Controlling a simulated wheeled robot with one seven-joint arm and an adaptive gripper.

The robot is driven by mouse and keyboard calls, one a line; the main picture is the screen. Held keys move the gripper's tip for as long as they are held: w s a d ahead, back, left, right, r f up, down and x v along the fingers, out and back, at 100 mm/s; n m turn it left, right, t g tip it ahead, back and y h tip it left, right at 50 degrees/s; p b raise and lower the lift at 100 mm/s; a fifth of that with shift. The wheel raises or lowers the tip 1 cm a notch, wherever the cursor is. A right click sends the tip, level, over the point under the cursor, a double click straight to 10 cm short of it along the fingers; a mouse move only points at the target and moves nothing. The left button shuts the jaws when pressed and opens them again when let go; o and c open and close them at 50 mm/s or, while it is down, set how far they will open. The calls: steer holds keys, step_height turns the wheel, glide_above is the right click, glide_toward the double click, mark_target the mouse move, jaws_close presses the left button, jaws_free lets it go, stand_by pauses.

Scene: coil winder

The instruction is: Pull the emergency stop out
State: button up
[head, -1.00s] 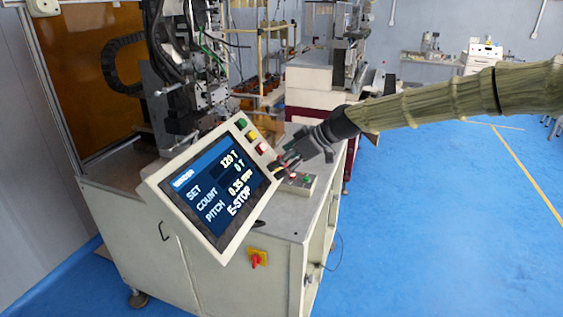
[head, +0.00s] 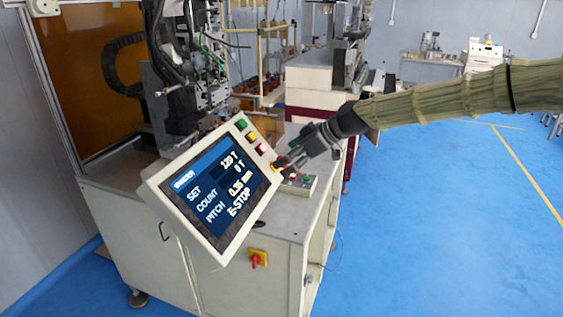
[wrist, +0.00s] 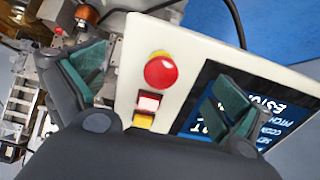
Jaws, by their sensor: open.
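The emergency stop (wrist: 160,71) is a round red button on a yellow base, on the light panel beside the screen (head: 221,190). In the head view its yellow-and-red edge (head: 276,167) shows at the panel's right corner, partly hidden by my fingers. My gripper (head: 287,160) is open at that corner. In the wrist view my gripper (wrist: 158,82) has one green-padded finger on each side of the button, with gaps visible. I cannot tell how deep the fingers reach. The screen reads "E-STOP".
Red (head: 261,149), yellow (head: 251,137) and green (head: 241,124) buttons line the panel edge. A small button box (head: 299,183) sits on the cabinet behind. A red-and-yellow switch (head: 258,259) is on the cabinet front. Blue floor is open at right.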

steer(key=p+v, duration=0.1)
steer(key=v, duration=0.3)
steer(key=shift+s+d+r, duration=0.1)
steer(key=shift+d+r, duration=0.1)
stand_by(0.3)
